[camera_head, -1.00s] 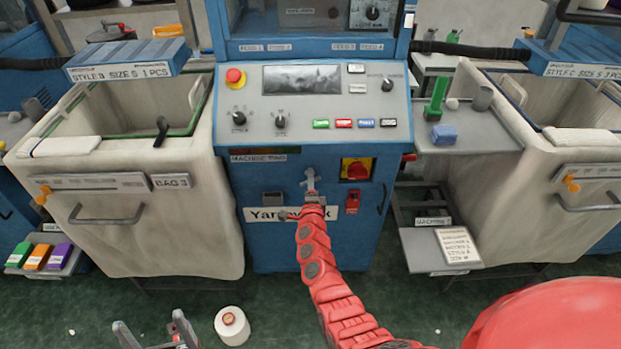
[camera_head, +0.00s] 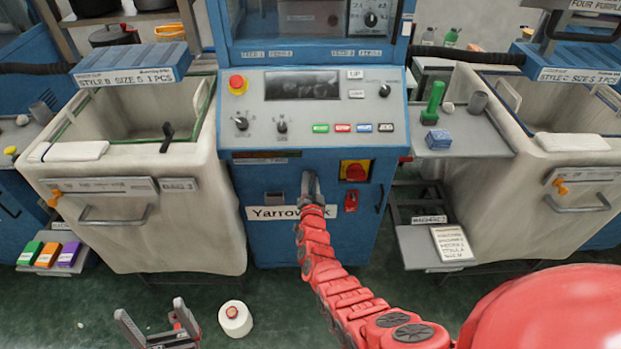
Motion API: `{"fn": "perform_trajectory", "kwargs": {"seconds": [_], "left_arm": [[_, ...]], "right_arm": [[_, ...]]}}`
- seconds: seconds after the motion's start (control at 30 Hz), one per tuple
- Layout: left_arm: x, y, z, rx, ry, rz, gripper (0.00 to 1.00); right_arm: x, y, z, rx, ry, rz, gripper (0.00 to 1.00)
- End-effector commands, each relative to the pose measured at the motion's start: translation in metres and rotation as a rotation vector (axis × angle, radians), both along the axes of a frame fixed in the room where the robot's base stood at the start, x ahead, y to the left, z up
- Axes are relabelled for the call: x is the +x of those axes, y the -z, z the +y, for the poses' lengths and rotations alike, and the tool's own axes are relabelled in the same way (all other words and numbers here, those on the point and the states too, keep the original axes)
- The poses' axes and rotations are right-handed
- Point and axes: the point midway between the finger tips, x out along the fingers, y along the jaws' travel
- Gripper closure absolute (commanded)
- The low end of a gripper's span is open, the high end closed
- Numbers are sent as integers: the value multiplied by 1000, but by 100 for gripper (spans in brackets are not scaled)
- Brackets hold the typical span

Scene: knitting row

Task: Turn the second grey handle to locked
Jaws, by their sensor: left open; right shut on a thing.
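My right gripper (camera_head: 311,180) reaches up the front of the blue machine (camera_head: 330,235) on its red arm. It is shut on a small grey handle at the lower panel, above the Yarrow nameplate (camera_head: 270,213). The gripper hides most of that handle, so its exact angle cannot be told. A small grey fitting (camera_head: 275,198) shows on the panel just to its left. My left gripper (camera_head: 151,312) is open and empty, low over the green floor at the bottom left, away from the machine.
A red rotary switch on a yellow plate (camera_head: 355,170) and a red tag (camera_head: 351,201) sit right of my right gripper. Large cream bins (camera_head: 150,225) stand on both sides. A white yarn cone (camera_head: 235,322) stands on the floor beside my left gripper.

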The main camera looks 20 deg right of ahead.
Motion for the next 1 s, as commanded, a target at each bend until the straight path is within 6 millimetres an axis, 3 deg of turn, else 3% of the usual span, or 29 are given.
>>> {"fn": "perform_trajectory", "kwargs": {"seconds": [0.4, 1.0], "left_arm": [[0, -11, 0, 0, 0, 0, 8], [0, -11, 0, 0, 0, 0, 8]], "right_arm": [[0, -1, 0, -174, 1, 49, 100], [1, -3, -1, -179, 3, 46, 100]]}}
